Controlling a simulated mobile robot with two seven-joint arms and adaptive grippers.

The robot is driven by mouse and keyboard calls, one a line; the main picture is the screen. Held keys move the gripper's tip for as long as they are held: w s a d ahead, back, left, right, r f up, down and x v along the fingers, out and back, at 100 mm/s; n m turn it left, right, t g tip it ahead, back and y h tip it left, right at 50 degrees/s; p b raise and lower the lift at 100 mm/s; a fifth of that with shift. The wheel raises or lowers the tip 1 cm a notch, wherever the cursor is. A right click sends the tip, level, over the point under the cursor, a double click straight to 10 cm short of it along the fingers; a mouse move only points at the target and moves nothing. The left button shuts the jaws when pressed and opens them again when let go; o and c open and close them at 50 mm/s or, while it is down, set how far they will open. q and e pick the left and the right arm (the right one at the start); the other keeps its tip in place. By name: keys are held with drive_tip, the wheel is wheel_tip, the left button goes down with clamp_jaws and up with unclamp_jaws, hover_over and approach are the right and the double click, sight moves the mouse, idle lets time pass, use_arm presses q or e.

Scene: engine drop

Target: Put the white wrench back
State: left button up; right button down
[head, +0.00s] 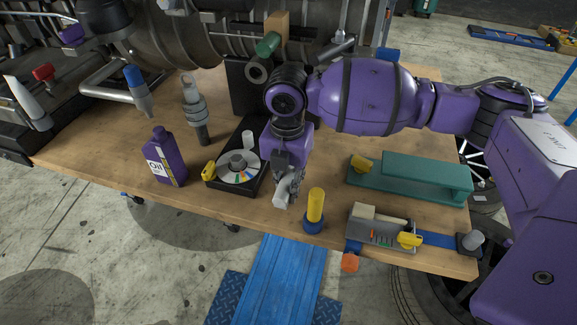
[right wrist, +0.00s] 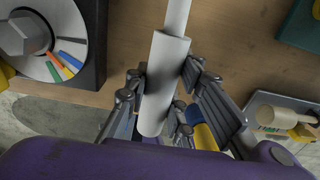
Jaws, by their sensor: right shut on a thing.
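My right gripper (head: 287,180) is above the front middle of the wooden table, pointing down. In the right wrist view its fingers (right wrist: 163,100) are closed on both sides of the white wrench's thick pale handle (right wrist: 164,70). A thinner shaft runs from the handle out of the top of that view, so its far end is hidden. In the head view only a pale piece of the white wrench (head: 280,199) shows below the fingers. I cannot tell whether it touches the table. My left gripper is not in view.
Left of the gripper is a black tray (head: 222,188) with a colour-marked disc (head: 238,172). A yellow-and-blue upright tool (head: 315,208) stands close on its right. A green block (head: 415,180) and grey caddy (head: 380,232) are further right. A purple oil bottle (head: 163,160) stands left.

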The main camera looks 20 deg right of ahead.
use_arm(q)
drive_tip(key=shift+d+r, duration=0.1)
use_arm(e)
drive_tip(key=shift+f, duration=0.45)
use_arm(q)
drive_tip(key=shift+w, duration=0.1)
use_arm(e)
drive_tip(key=shift+f, duration=0.15)
drive_tip(key=shift+f, duration=0.1)
drive_tip(key=c, duration=1.5)
unclamp_jaws()
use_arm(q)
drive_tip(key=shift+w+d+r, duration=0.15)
